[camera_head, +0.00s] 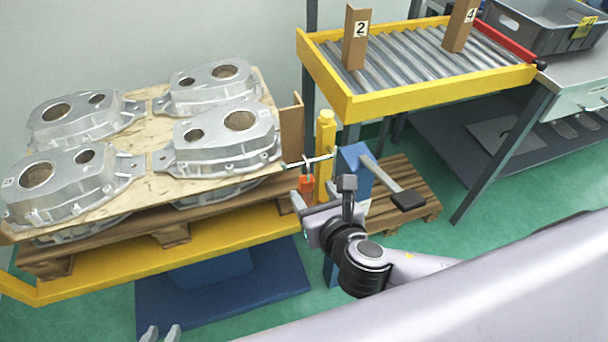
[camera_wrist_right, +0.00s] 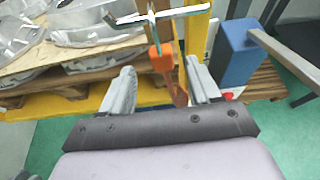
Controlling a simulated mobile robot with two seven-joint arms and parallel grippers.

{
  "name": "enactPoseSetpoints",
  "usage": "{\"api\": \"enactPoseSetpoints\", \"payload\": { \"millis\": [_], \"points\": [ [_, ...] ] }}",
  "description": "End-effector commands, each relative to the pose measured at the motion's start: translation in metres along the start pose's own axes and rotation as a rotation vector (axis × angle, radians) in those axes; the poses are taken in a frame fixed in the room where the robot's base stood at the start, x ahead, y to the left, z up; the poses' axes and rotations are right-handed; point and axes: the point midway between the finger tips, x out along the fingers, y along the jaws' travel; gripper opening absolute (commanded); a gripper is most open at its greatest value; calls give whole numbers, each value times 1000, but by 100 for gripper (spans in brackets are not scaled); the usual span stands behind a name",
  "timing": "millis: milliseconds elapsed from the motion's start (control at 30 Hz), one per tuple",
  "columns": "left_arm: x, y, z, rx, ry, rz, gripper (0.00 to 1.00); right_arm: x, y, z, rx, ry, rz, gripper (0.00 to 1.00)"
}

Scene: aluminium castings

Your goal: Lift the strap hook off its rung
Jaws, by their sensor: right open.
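The strap hook (camera_head: 306,184) is orange and hangs from a thin pale rung (camera_head: 318,160) beside the yellow post. In the right wrist view the orange hook (camera_wrist_right: 161,62) hangs below the rung (camera_wrist_right: 170,13), with a thin greenish part running up to it. My right gripper (camera_head: 322,205) is open, just in front of and below the hook. In the right wrist view its fingers (camera_wrist_right: 159,84) stand either side of the hook's lower part, with gaps visible. My left gripper (camera_head: 160,334) shows only as two separated fingertips at the bottom edge.
Aluminium castings (camera_head: 215,140) lie on a wooden pallet (camera_head: 160,228) at the left. A yellow post (camera_head: 325,135) and a blue post (camera_head: 354,172) with a grey arm stand close by. A roller conveyor (camera_head: 420,65) stands behind, to the right.

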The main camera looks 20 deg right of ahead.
Motion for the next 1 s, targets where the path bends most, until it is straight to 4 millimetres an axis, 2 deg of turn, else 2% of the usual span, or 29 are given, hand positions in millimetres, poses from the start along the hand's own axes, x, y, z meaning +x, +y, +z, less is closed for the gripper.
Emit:
{"api": "enactPoseSetpoints", "payload": {
  "millis": [400,700,767,900,1000],
  "points": [
    [2,0,3,0,-1,0,36,48,-2,0,0,0,-1,62],
    [3,0,1,0,3,-1,36,52,-2,0,1,1,0,62],
    [3,0,1,1,4,-1,36,52,-2,0,1,1,0,45],
    [3,0,0,1,4,-1,36,51,-2,0,1,1,0,0],
    [3,0,0,1,4,-1,36,51,-2,1,1,-1,0,0]
  ]
}}
